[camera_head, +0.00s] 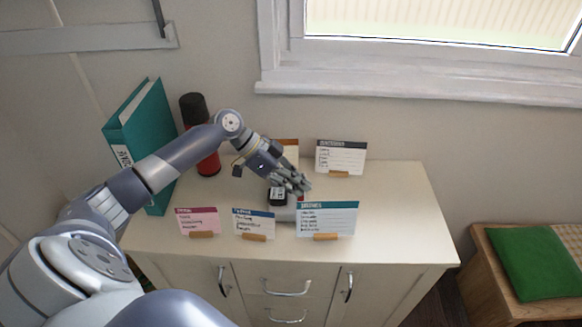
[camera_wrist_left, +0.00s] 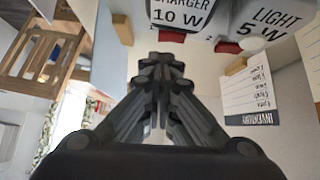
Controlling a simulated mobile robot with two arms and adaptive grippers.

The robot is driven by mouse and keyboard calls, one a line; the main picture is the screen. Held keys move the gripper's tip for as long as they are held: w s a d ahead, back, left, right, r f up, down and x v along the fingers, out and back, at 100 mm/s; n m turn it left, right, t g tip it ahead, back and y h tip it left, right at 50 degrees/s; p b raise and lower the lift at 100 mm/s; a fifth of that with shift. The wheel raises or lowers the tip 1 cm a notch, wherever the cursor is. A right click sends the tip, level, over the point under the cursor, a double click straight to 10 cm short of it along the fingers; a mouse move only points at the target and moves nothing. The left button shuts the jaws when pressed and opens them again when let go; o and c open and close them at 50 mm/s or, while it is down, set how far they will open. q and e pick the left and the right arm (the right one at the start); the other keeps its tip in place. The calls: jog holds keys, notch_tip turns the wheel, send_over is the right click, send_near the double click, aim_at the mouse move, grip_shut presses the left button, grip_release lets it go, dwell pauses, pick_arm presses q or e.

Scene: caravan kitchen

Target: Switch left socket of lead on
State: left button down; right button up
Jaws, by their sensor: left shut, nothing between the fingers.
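The lead (camera_head: 282,213) lies on the cabinet top behind the front cards, largely hidden by my left gripper (camera_head: 301,187) and a card. A dark plug block stands on it. A red switch (camera_wrist_left: 171,37) sits beside the charger block, and another red switch (camera_wrist_left: 227,47) beside the light block. My left gripper (camera_wrist_left: 161,62) is shut and empty, its tips close to the charger-side switch. Contact cannot be told. My right gripper is out of view.
Cards in wooden holders stand along the front: pink (camera_head: 198,220), blue-headed (camera_head: 254,223) and teal-headed (camera_head: 327,218). Another card (camera_head: 341,157) stands behind. A teal binder (camera_head: 146,135) and red flask (camera_head: 208,163) stand at left. The cabinet's right side (camera_head: 400,205) is clear.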

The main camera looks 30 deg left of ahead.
aim_at(300, 198)
pick_arm(q)
jog(key=shift+s+f, duration=0.1)
jog(key=shift+f, duration=0.6)
jog(key=shift+f, duration=0.1)
jog(key=shift+s+d+f, duration=0.15)
jog(key=shift+f, duration=0.2)
jog(key=shift+r, duration=0.1)
